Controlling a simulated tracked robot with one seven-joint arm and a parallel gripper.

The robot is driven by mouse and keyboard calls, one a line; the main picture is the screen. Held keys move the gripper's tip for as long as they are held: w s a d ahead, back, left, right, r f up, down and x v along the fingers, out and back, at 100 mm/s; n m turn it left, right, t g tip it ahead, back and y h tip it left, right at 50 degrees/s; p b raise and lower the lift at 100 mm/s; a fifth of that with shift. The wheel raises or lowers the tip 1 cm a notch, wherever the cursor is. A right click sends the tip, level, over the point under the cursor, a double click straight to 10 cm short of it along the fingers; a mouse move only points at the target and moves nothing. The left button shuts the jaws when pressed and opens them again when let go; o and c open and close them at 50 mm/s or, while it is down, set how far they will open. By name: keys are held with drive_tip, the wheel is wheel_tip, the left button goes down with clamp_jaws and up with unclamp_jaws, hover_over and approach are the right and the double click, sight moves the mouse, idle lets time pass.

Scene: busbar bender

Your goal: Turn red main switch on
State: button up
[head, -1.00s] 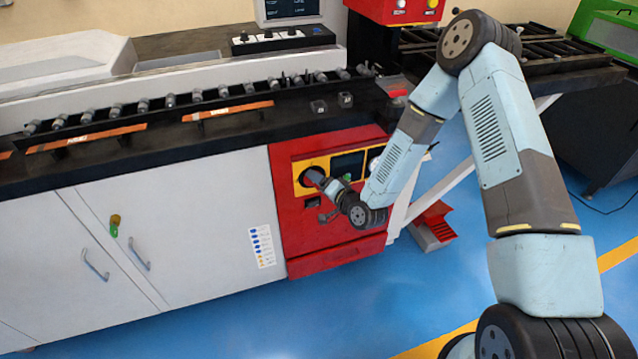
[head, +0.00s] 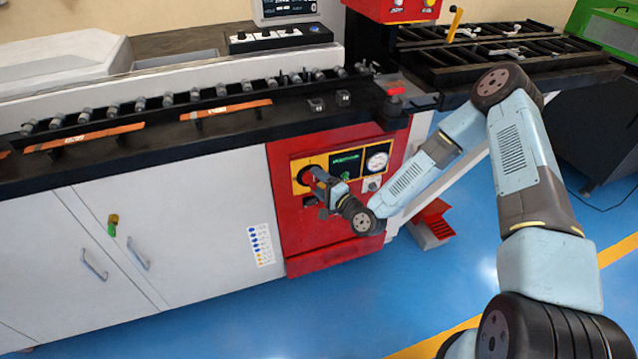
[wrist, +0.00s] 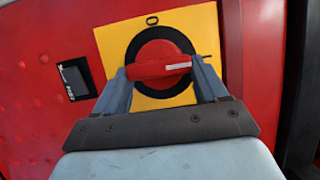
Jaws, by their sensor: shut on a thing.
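The red main switch (wrist: 158,52) is a round knob with a raised red handle bar, set in a black ring on a yellow plate (wrist: 201,24). In the wrist view the handle lies nearly level, with a white mark on its right half. My gripper (wrist: 160,70) is shut on this handle, one finger at each end. In the head view my gripper (head: 318,178) meets the yellow plate (head: 299,163) on the red panel (head: 288,225) and hides most of the knob.
Right of the switch are a small display (head: 346,163) with lit green text and a round white gauge (head: 377,161). A red button (head: 395,88) stands on the black bench edge above. White cabinet doors (head: 185,215) are to the left.

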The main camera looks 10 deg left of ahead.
drive_tip(key=shift+d+f, duration=0.15)
drive_tip(key=shift+f, duration=0.15)
drive_tip(key=o, duration=1.1)
drive_tip(key=shift+r, duration=0.15)
drive_tip(key=shift+c, duration=0.2)
drive_tip(key=v, duration=1.3)
drive_tip(key=shift+s+d, duration=0.2)
drive_tip(key=shift+d, duration=0.05)
